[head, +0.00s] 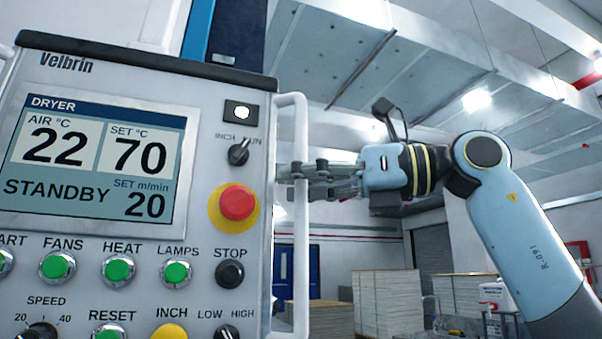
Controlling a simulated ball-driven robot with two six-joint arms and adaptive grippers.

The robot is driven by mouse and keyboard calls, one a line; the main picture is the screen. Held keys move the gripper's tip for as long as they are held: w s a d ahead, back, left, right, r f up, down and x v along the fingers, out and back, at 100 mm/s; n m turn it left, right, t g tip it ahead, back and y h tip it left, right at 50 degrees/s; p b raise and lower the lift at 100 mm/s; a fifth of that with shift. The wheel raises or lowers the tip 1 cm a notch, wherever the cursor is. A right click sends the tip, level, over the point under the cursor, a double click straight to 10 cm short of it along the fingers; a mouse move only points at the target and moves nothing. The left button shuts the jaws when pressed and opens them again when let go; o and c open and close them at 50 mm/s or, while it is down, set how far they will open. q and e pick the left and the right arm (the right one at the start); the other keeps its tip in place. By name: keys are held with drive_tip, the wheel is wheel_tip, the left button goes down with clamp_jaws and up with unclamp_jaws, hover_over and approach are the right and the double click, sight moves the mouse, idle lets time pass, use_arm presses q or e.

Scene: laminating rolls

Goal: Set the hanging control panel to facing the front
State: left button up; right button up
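The hanging control panel (200,95) fills the left of the head view, close to me. It is a light grey box marked Velbrin, tilted in the picture, with its buttons and display (95,160) turned toward me. A pale vertical bar handle (301,125) runs along its right side. My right gripper (298,180) reaches in from the right, and its dark fingers cross the handle at mid-height. I cannot tell whether they are closed on the bar or still apart around it. My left gripper is out of view.
A red stop button (238,202) and a selector knob (239,152) stick out of the panel near the handle. Pallet stacks (389,300) and a blue door (299,272) stand far behind. Ducts (350,60) run overhead.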

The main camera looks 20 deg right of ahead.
drive_tip(key=shift+c, duration=0.4)
clamp_jaws()
drive_tip(key=shift+w+a, duration=0.1)
drive_tip(key=shift+a, duration=0.05)
